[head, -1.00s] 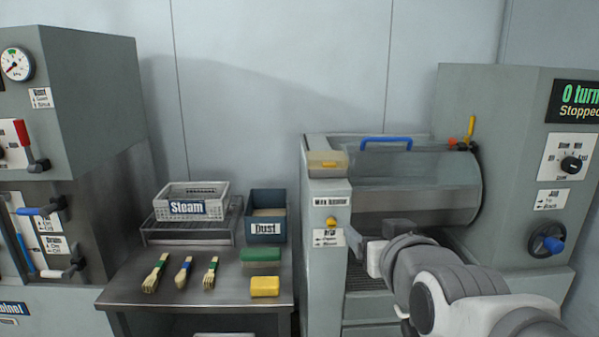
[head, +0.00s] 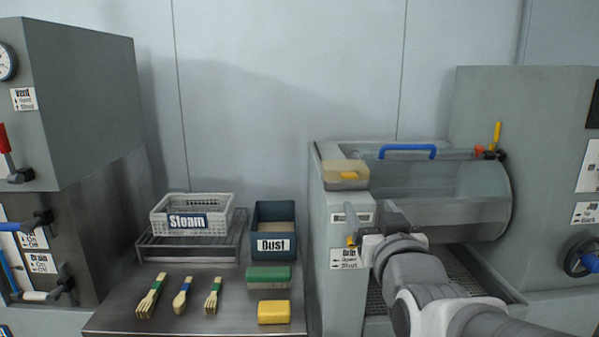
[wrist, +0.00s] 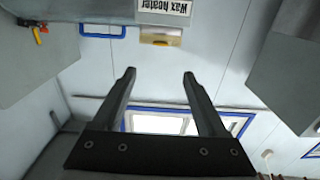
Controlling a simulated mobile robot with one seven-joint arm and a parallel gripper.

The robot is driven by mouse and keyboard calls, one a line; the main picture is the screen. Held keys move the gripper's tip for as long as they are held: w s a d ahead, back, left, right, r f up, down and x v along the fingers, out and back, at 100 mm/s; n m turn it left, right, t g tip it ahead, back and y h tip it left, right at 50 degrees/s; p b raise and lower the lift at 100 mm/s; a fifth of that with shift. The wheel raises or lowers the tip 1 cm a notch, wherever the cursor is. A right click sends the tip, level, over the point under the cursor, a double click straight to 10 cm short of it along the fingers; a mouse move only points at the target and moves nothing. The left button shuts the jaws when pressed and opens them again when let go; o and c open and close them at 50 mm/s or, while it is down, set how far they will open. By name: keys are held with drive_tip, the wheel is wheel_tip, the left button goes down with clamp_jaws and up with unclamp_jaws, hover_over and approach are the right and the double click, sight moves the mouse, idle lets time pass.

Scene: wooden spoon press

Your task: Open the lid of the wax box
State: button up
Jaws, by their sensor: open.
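The wax box (head: 345,175) is a small, see-through, tan-topped box with a yellow-orange piece showing at it. It sits on top of the grey wax heater post, at the left of the drum machine, and its lid looks shut. It also shows in the wrist view (wrist: 160,37), near the upside-down "Wax heater" label. My gripper (head: 373,217) is below and a little right of the box in the head view, in front of the post. In the wrist view my gripper (wrist: 159,75) has its two fingers wide apart with nothing between them; the box lies beyond the fingertips.
A blue handle (head: 407,151) on the clear drum cover (head: 455,195) stands right of the box. A yellow knob (head: 352,241) is close to my gripper.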

sight(350, 176)
drive_tip(key=w+p, duration=0.3)
drive_tip(key=w, duration=1.2)
drive_tip(key=shift+w, duration=0.2)
clamp_jaws()
idle(1.1)
